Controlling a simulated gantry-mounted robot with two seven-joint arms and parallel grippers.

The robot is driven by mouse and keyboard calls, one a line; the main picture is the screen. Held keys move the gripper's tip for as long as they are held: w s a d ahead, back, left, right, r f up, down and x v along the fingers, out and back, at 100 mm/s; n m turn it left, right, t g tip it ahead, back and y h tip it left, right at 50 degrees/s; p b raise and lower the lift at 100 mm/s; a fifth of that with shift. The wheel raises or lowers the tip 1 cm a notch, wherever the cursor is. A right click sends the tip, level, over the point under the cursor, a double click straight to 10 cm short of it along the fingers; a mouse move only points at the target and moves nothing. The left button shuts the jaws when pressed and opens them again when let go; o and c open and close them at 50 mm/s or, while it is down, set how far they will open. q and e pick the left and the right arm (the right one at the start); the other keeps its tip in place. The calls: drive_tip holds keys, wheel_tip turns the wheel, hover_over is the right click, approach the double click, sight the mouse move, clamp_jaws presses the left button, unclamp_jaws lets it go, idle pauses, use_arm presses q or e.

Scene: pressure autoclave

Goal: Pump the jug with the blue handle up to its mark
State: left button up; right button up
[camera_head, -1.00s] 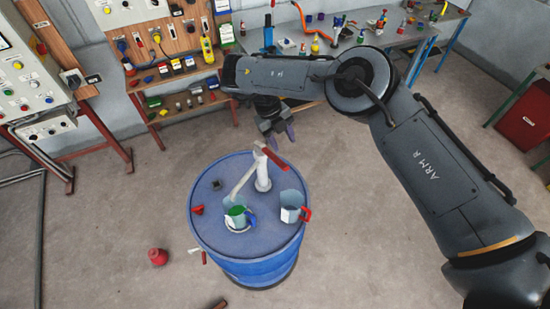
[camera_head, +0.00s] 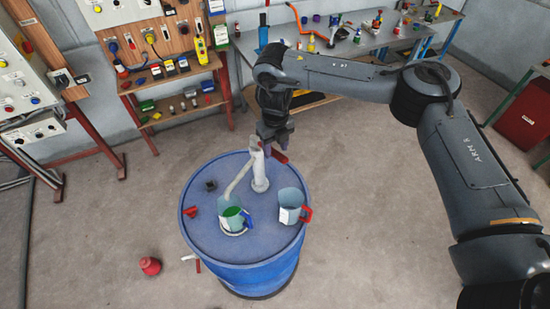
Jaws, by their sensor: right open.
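The jug with the blue handle (camera_head: 233,218) stands on the blue drum's top (camera_head: 205,230), under the spout end of the white hand pump (camera_head: 260,172). It looks green inside; its mark cannot be made out. The pump's red lever grip (camera_head: 281,156) sticks out to the right near the pump's top. My right gripper (camera_head: 276,146) is open, pointing down at the pump head beside the red grip. I cannot tell whether it touches the grip. My left gripper is not in view.
A second jug with a red handle (camera_head: 292,210) stands on the drum's right side. A small red part (camera_head: 191,211) and a dark cap (camera_head: 211,186) are on the drum's left. A red bottle-like object (camera_head: 150,266) is on the floor. Workbenches (camera_head: 345,50) stand behind.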

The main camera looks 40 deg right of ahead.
drive_tip(key=shift+f, duration=2.7)
drive_tip(key=shift+c, duration=0.5)
clamp_jaws()
